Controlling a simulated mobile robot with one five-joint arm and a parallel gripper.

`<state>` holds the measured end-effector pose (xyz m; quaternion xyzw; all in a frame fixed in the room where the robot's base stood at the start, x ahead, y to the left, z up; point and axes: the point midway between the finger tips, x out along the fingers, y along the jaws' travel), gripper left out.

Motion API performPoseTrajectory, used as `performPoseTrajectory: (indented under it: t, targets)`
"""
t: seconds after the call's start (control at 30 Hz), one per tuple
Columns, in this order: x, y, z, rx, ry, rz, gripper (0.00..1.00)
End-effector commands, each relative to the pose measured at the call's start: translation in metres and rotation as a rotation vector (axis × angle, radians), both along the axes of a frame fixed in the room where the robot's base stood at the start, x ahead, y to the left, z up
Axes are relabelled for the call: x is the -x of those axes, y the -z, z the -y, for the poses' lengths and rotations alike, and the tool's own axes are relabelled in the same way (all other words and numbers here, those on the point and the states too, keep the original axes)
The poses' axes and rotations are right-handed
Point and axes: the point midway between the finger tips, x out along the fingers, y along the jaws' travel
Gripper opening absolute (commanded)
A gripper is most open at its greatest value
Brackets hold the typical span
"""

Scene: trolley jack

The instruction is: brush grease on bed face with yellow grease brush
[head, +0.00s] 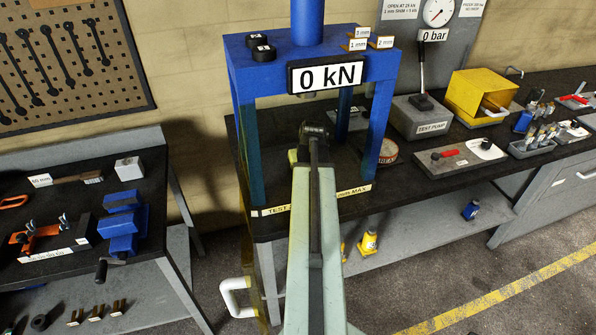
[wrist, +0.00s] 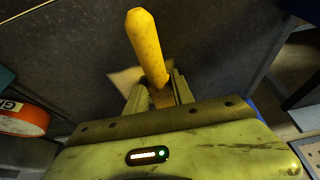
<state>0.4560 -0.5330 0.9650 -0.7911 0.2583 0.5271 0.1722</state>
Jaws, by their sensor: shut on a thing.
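The yellow grease brush (wrist: 148,50) has its handle between the fingers of my gripper (wrist: 158,94) in the wrist view. The gripper is shut on it. A pale tan patch shows just beyond the fingers; I cannot tell whether it is bristles or grease. In the head view my arm reaches between the legs of the blue press (head: 312,70) and hides most of the gripper and brush. The dark bed face (head: 272,178) lies low between the legs. Whether the brush touches it is hidden. The red-rimmed grease tin (head: 389,152) stands at the right leg, and it shows in the wrist view (wrist: 22,118).
The press legs stand close on both sides of my arm. The test pump (head: 425,115), a yellow box (head: 480,92) and a grey plate with a red handle (head: 460,158) are to the right. A left bench holds a blue vise (head: 122,228).

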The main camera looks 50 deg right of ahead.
Motion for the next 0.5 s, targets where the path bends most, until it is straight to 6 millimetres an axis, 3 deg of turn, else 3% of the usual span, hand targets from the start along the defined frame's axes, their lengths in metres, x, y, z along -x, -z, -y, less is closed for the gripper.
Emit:
performPoseTrajectory:
  t: [0.5]
  targets:
    - [0.013, 0.001, 0.019, 0.001, 0.001, 0.0, 0.0]
